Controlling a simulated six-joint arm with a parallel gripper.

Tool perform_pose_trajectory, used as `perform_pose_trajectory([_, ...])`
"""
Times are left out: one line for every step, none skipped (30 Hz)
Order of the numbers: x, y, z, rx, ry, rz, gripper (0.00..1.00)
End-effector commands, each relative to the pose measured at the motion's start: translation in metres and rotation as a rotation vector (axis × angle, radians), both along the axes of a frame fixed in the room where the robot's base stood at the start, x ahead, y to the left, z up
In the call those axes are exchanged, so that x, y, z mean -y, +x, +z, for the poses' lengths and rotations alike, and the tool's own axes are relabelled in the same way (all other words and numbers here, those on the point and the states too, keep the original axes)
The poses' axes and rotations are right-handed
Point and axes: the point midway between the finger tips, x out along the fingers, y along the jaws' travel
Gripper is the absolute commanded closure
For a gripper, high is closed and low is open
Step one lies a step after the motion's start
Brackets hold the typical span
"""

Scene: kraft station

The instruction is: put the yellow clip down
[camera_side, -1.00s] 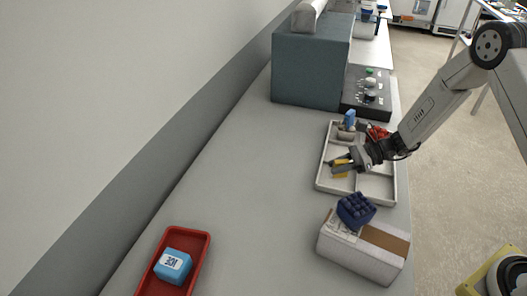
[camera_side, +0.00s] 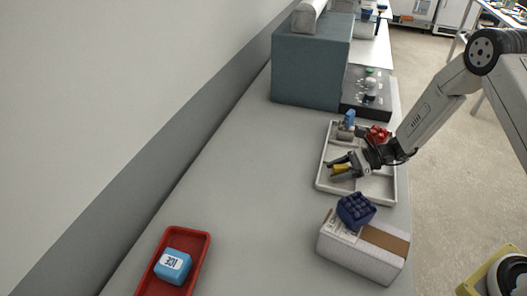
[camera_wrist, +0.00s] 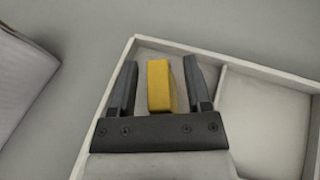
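The yellow clip (camera_wrist: 161,86) is a small yellow block between the two fingers of my gripper (camera_wrist: 158,88) in the wrist view. In the side view the clip (camera_side: 341,168) shows between the dark fingers of my gripper (camera_side: 339,170), over the left part of the white divided tray (camera_side: 319,183). The tray's wall (camera_wrist: 180,46) shows behind the clip in the wrist view. Whether the clip's underside touches the tray floor is hidden.
A blue item (camera_side: 349,118) and a red item (camera_side: 378,133) are in the tray's far compartments. A box (camera_side: 362,252) with a navy knobbed block (camera_side: 355,210) on it stands in front. A red tray (camera_side: 203,250) holds a blue ICE block (camera_side: 172,266). The bench's middle is clear.

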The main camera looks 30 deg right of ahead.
Motion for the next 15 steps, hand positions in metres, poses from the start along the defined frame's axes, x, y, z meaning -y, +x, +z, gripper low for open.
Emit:
perform_pose_trajectory([0.0,0.0,0.0,0.0,0.0,0.0,0.38])
perform_pose_trajectory([0.0,0.0,0.001,0.0,0.0,0.0,0.38])
perform_pose_trajectory([0.0,0.0,0.001,0.0,0.0,0.0,0.38])
perform_pose_trajectory([0.0,0.0,0.002,0.001,0.0,0.0,0.38])
perform_pose_trajectory([0.0,0.0,0.002,0.001,0.0,0.0,0.38])
perform_pose_trajectory([0.002,-0.001,0.003,0.0,0.0,-0.001,0.38])
perform_pose_trajectory([0.004,-0.001,0.004,0.0,0.0,-0.001,0.38])
perform_pose_trajectory([0.005,-0.002,0.004,0.0,0.0,-0.001,0.38])
perform_pose_trajectory([0.008,-0.003,0.006,0.001,0.0,-0.002,0.38])
perform_pose_trajectory([0.011,-0.004,0.007,0.001,0.0,-0.002,0.38])
perform_pose_trajectory([0.013,-0.005,0.008,0.001,0.0,-0.003,0.38])
perform_pose_trajectory([0.018,-0.006,0.009,0.001,0.0,-0.003,0.38])
perform_pose_trajectory([0.021,-0.008,0.011,0.001,0.0,-0.003,0.38])
perform_pose_trajectory([0.024,-0.009,0.013,0.001,-0.001,-0.004,0.38])
perform_pose_trajectory([0.029,-0.011,0.015,0.001,-0.001,-0.004,0.38])
